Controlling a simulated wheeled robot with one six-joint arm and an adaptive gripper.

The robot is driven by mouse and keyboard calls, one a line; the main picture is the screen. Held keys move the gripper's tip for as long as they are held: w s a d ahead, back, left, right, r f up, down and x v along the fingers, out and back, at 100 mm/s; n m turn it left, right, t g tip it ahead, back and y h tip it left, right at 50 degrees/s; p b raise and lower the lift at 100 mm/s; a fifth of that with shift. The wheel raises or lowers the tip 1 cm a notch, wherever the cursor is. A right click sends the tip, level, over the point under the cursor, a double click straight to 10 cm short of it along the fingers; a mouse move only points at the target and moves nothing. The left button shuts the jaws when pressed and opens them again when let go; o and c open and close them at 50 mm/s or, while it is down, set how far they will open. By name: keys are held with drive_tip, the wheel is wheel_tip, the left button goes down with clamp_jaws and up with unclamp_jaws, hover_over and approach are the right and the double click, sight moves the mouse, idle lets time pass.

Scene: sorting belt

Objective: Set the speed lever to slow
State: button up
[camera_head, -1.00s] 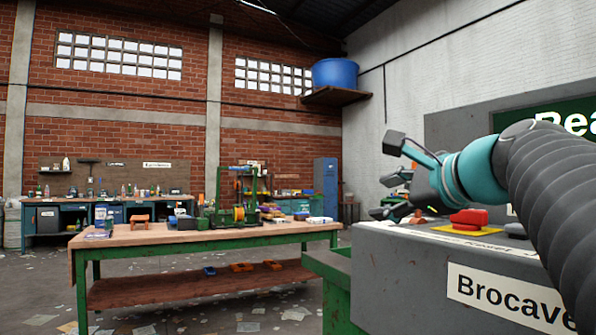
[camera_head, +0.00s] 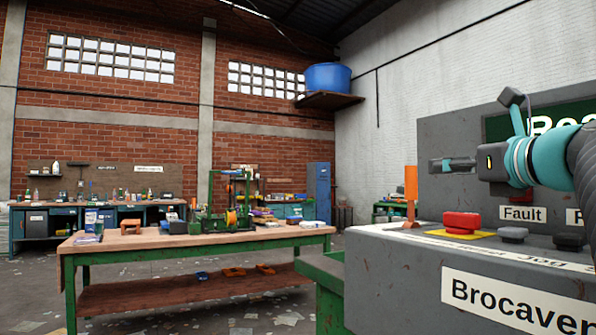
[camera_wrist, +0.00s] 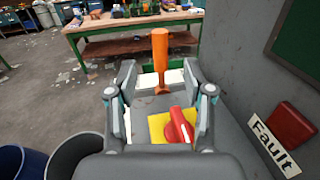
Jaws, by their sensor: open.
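The orange speed lever (camera_head: 411,192) stands upright at the far left end of the grey console (camera_head: 400,275). In the wrist view the lever (camera_wrist: 160,52) rises straight ahead, beyond the fingers and centred between them. My gripper (camera_head: 432,165) is level above the console, pointing left, at about the height of the lever's top. In the wrist view my gripper (camera_wrist: 160,82) is open and empty, with a finger on each side. It does not appear to touch the lever. The lever's slow and fast markings cannot be read.
An upright grey panel with a "Fault" label (camera_head: 523,214) stands behind. A green workbench (camera_head: 200,238) is away to the left. Air around the lever's top is clear.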

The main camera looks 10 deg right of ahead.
sight(415, 169)
drive_tip(key=w, duration=0.3)
drive_tip(key=w+a, duration=0.1)
drive_tip(key=w, duration=0.3)
drive_tip(key=w+p, duration=0.1)
drive_tip(key=w, duration=0.3)
drive_tip(key=shift+w+a, duration=0.1)
drive_tip(key=shift+a, duration=0.3)
clamp_jaws()
